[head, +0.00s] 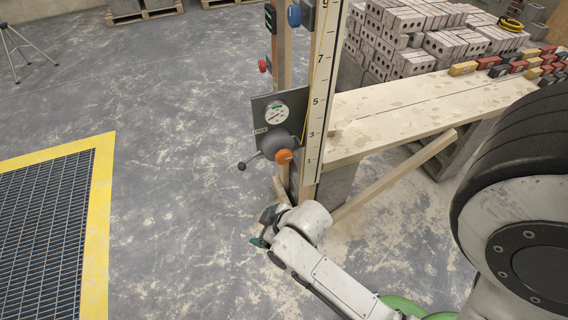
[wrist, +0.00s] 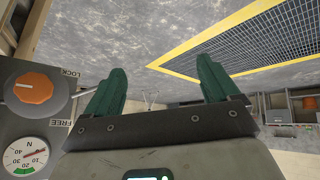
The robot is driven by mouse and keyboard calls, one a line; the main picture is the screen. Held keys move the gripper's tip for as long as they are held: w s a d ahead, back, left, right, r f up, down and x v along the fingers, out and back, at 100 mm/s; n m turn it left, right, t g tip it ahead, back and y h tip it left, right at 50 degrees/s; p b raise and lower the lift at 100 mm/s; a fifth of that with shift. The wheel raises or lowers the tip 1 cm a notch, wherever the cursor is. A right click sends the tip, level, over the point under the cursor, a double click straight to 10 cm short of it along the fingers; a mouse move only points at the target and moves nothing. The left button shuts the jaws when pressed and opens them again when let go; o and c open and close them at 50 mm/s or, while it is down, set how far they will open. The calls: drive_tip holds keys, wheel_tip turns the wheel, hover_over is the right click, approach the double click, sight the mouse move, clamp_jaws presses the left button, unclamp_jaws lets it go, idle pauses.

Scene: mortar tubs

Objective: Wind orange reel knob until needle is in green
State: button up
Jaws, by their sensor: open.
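The orange knob (head: 284,156) sits at the lower right of the grey reel (head: 275,142), below a round dial (head: 276,113) on a grey plate. In the wrist view the orange knob (wrist: 33,87) is at the left, with a pale mark on it and LOCK and FREE labels beside it. The dial (wrist: 27,157) shows upside down there; its red needle points right, apart from the green band at the bottom. My gripper (head: 263,228) is below and left of the knob, apart from it. In the wrist view my gripper (wrist: 160,65) is open and empty.
A crank arm with a black ball (head: 242,166) sticks out left of the reel. A numbered upright scale (head: 318,90) stands right of the plate, with a plank bench (head: 400,115) beyond. A yellow-edged floor grate (head: 103,190) lies left. Open floor lies between.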

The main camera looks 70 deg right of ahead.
drive_tip(key=w+d+f+t+h+b, duration=0.1)
drive_tip(key=d+f+t+h+b, duration=0.3)
drive_tip(key=d, duration=0.6)
drive_tip(key=h+b, duration=0.1)
drive_tip(key=h, duration=0.7)
approach(285, 159)
drive_tip(key=shift+m+t, duration=0.3)
drive_tip(key=p+x, duration=0.1)
drive_tip(key=x, duration=0.9)
drive_tip(key=shift+d+f, duration=0.15)
drive_tip(key=shift+d, duration=0.15)
drive_tip(key=c, duration=1.1)
